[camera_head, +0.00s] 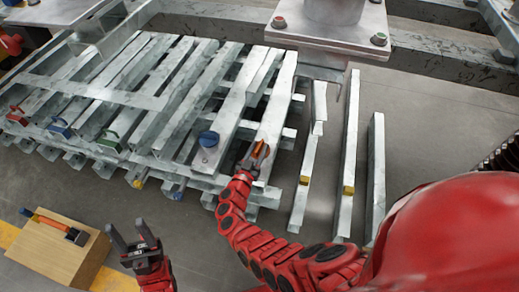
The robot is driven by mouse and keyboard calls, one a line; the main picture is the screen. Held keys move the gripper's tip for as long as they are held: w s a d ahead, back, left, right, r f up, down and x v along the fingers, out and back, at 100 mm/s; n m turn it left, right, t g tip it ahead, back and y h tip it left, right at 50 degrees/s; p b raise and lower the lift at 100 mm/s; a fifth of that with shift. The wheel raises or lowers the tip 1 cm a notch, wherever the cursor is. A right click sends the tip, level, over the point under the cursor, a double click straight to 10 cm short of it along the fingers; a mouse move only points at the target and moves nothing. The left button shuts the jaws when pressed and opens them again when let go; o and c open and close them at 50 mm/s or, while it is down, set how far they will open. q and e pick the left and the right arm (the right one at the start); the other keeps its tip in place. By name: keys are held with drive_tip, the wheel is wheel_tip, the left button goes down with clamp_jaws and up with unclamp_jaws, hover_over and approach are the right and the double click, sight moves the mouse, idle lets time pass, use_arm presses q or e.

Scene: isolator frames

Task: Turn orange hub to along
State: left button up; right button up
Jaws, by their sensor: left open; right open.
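The orange hub (260,147) sits on a pale metal beam of the slatted frame, right of the middle. My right gripper (256,156) is right at it with its jaws open. The fingers appear to be on both sides of the hub, but contact is too small to tell. The gripper hides part of the hub and its base. My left gripper (127,229) is open and empty, with its fingers pointing up, over the floor in front of the frame.
A blue hub (208,139) sits on the frame just left. Red (16,116), blue (60,127) and green (110,142) handles line the frame's left front. A wooden box (60,250) carries an orange-handled tool (52,225). Loose metal bars (350,150) lie right.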

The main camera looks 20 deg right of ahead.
drive_tip(key=shift+w+d+r, duration=0.1)
drive_tip(key=shift+w+d, duration=0.25)
drive_tip(key=shift+w, duration=0.05)
drive_tip(key=shift+c, duration=0.3)
clamp_jaws()
